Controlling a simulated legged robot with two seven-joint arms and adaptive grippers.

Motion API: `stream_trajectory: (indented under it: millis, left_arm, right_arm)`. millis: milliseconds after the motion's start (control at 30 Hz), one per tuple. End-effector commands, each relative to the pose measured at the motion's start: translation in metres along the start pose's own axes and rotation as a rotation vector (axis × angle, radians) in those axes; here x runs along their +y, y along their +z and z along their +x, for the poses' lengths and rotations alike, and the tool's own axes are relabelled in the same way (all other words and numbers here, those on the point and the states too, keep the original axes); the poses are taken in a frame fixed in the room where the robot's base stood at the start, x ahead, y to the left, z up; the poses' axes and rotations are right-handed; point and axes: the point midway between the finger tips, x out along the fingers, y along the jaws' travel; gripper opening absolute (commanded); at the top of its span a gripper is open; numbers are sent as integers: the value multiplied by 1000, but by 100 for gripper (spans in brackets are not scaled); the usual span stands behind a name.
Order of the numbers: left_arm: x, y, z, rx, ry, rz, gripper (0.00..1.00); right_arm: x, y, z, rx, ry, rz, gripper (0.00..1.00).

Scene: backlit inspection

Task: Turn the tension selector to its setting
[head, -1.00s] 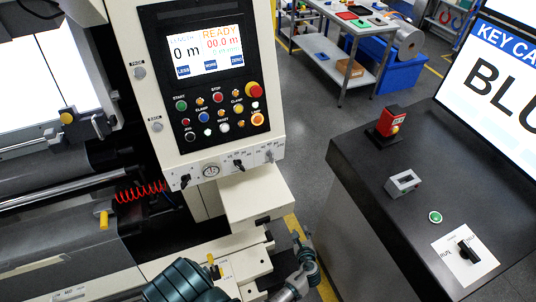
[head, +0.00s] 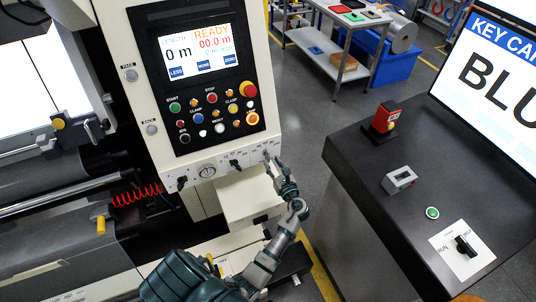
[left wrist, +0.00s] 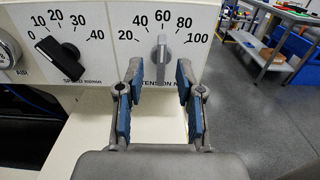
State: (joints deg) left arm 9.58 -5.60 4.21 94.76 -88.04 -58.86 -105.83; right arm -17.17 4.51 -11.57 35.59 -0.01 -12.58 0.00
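The tension selector (left wrist: 161,52) is a grey knob on the cream panel, with a printed scale from 20 to 100. In the left wrist view its pointer stands about upright, near the 60. My left gripper (left wrist: 159,72) is open, its blue-padded fingers to the left and right of the knob's lower end. I cannot tell whether either finger touches it. The fingers partly cover the label under the knob. In the head view my left gripper (head: 273,166) is at the right end of the panel's lower strip and largely hides the selector. My right gripper is out of view.
The black speed selector (left wrist: 58,58) is left of the tension selector, with a gauge (head: 208,171) farther left. A cream ledge (left wrist: 95,135) juts out below. A dark console (head: 385,215) with its own black knob (head: 464,246) stands at right, across a floor gap.

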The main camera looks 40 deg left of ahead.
Motion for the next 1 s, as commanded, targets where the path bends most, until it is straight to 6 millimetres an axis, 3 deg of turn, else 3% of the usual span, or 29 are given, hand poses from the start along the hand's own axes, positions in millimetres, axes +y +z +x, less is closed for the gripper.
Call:
stream_trajectory:
  millis: [100, 300, 633, 667, 800, 1000]
  left_arm:
    - [0, 2, 23, -1, 1, 0, 36]
    - [-1, 1, 44, -1, -1, 1, 36]
    - [0, -1, 49, 1, -2, 0, 36]
    - [0, -1, 49, 1, -2, 0, 34]
    - [0, -1, 49, 1, -2, 0, 0]
    - [0, -1, 49, 1, -2, -1, 0]
  right_arm:
    - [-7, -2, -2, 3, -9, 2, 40]
    - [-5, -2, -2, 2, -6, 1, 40]
    - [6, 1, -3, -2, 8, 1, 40]
    - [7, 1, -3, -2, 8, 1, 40]
    - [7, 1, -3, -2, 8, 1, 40]
    - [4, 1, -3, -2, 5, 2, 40]
